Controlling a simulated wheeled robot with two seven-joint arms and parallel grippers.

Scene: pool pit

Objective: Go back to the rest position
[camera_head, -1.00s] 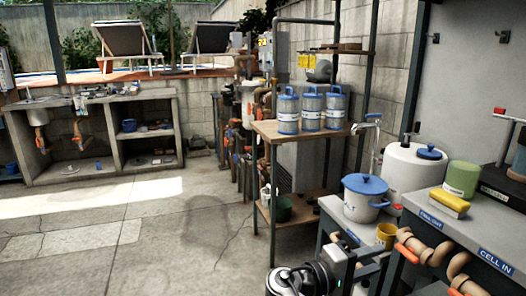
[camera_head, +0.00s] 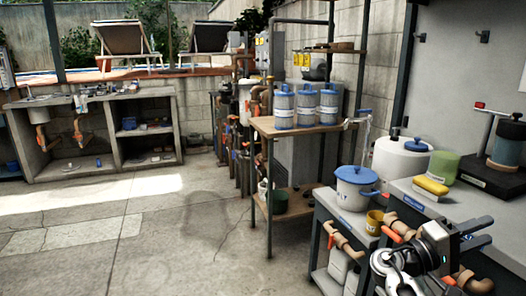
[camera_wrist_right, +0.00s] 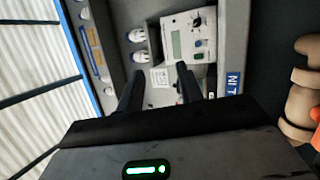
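My right gripper (camera_head: 486,231) is at the lower right of the head view, in front of the grey counter with the yellow sponge. Its two dark fingers point right and stand apart with nothing visible between them. In the right wrist view the open fingers (camera_wrist_right: 160,72) extend toward a grey device with a small screen (camera_wrist_right: 188,38); I cannot tell the distance. My left gripper is in neither view.
Orange-handled pipes run in front. Blue-white canisters (camera_head: 306,107) stand on a wooden shelf. The left floor is clear.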

